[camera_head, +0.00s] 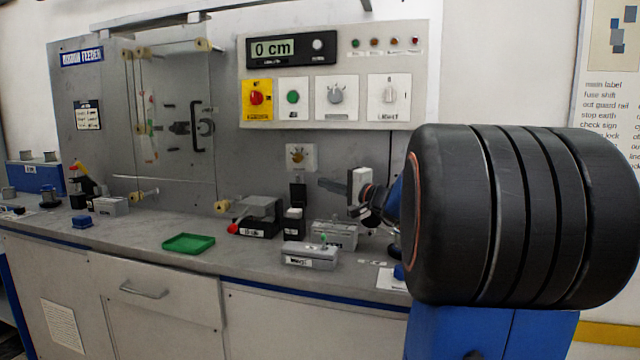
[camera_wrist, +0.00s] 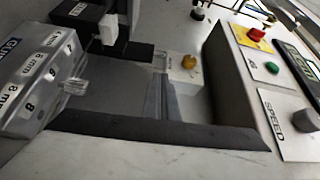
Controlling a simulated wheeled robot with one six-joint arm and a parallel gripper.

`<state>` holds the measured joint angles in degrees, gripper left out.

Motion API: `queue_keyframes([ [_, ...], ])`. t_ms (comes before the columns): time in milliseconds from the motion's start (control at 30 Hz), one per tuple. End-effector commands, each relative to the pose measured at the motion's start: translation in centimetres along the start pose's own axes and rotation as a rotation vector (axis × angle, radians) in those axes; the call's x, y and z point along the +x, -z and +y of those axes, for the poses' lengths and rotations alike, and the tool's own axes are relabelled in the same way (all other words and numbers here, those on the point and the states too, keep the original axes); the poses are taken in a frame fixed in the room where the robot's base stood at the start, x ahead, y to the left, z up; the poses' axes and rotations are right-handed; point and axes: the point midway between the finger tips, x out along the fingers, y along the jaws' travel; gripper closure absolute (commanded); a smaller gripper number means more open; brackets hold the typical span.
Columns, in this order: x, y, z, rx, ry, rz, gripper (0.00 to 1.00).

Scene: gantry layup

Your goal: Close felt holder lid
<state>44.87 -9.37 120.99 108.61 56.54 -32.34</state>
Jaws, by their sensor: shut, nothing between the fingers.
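The black block with a white piece on top (camera_head: 293,222) seems to be the felt holder. A dark upright part (camera_head: 298,194), apparently its open lid, stands behind it. In the wrist view the black holder (camera_wrist: 88,18) is at top left, with the white piece (camera_wrist: 107,29) beside it. My gripper (camera_head: 322,183) is at the right of the upright part, raised above the bench, its fingers pointing left. In the wrist view its grey fingers (camera_wrist: 161,62) are together and empty. I cannot tell whether they touch the lid.
A grey box with millimetre labels (camera_wrist: 40,78) is close at left in the wrist view. Another grey box (camera_head: 310,257) stands in front. A black box with a red knob (camera_head: 258,229) and a green tray (camera_head: 188,243) are further left. The control panel (camera_head: 335,45) is above.

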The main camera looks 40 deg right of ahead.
Motion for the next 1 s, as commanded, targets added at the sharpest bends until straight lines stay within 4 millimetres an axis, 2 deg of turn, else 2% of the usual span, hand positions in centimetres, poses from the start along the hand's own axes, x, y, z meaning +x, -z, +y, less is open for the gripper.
queue_keyframes([
  [300,5.3,-0.1,0.1,0.001,-0.001,-0.004,1.00],
  [500,7.6,-0.1,0.1,0.000,-0.001,-0.002,1.00],
  [700,8.4,-0.1,0.1,0.000,-0.001,-0.002,1.00],
  [1000,8.4,-0.1,0.1,0.000,-0.001,-0.001,1.00],
])
